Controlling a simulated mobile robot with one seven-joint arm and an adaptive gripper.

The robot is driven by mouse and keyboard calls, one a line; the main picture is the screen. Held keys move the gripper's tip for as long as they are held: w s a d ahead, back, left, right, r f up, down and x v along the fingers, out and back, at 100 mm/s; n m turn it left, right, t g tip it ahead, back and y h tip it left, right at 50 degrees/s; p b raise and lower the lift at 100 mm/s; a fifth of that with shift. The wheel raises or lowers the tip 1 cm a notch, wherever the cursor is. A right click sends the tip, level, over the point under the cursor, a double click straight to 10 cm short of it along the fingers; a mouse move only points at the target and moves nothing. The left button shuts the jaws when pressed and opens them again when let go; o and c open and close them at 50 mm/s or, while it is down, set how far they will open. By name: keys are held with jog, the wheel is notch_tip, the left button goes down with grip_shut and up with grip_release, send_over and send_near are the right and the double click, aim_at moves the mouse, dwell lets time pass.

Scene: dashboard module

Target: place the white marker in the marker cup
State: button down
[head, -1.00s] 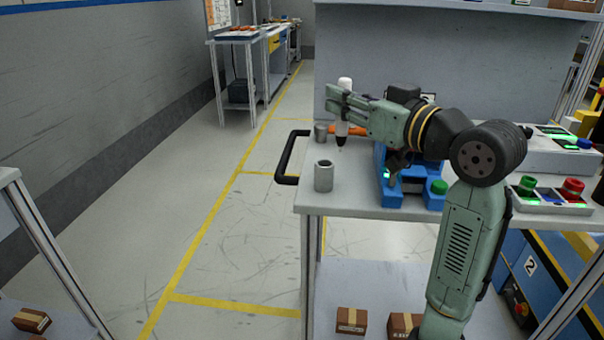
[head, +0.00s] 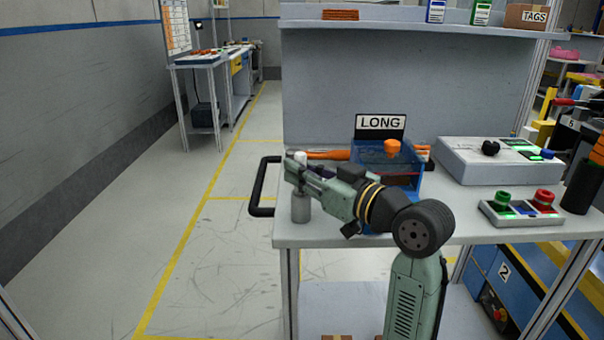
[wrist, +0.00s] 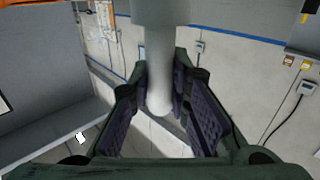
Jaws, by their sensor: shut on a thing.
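The white marker (head: 300,157) stands roughly upright in my gripper (head: 291,171), its white top showing above the fingers. In the wrist view my gripper (wrist: 163,103) has its pads on both sides of the white marker (wrist: 160,75). A grey metal cup (head: 301,208) stands at the table's left front corner, directly below my gripper in the head view. The marker's lower end is hidden, so I cannot tell whether it is inside the cup or in front of or behind it. A wider grey cylinder fills the top of the wrist view; I cannot tell what it is.
A blue bin (head: 405,183) with a LONG sign (head: 380,123) stands right of my gripper. An orange tool (head: 328,155) lies behind it. A grey box (head: 500,160) and a button panel (head: 520,210) are further right. A black handle (head: 258,190) sticks out at the table's left edge.

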jog(key=shift+f, duration=0.3)
jog(key=shift+f, duration=0.15)
jog(key=c, duration=1.5)
grip_release()
jog(key=shift+r, duration=0.2)
jog(key=b+v, duration=0.2)
jog(key=v, duration=1)
